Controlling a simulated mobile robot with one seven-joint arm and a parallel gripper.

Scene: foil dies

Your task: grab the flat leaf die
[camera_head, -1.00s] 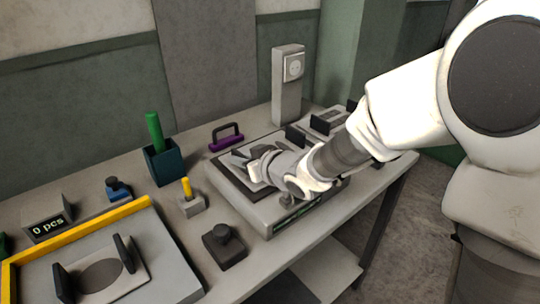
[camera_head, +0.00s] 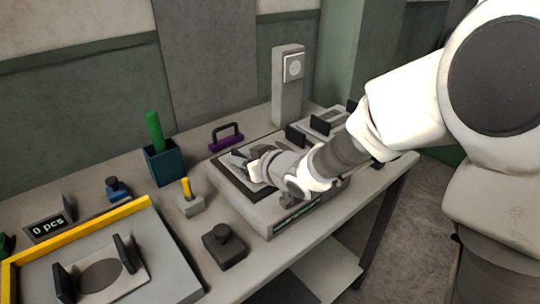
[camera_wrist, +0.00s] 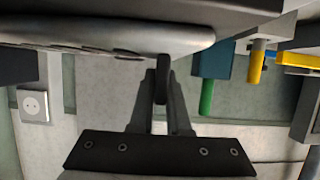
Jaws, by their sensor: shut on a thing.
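My gripper (camera_head: 246,158) is low over the grey press bed (camera_head: 222,183) at the middle of the table. In the wrist view my gripper (camera_wrist: 161,98) is shut on an upright dark handle (camera_wrist: 162,72). The handle appears to belong to a die on that bed; my fingers and wrist hide most of it in the head view. I cannot make out a leaf shape on it. A second dark handle (camera_head: 296,136) stands at the bed's far right. Another die with a dark oval (camera_head: 101,275) and two black handles lies at the lower left.
A further die with a dark shape (camera_head: 331,115) lies behind my wrist. A purple-based handle (camera_head: 226,138), a teal cup (camera_head: 162,164) with a green stick, a yellow-topped block (camera_head: 190,205) and a dark knobbed block (camera_head: 224,248) stand nearby. A socket post (camera_head: 288,90) rises behind.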

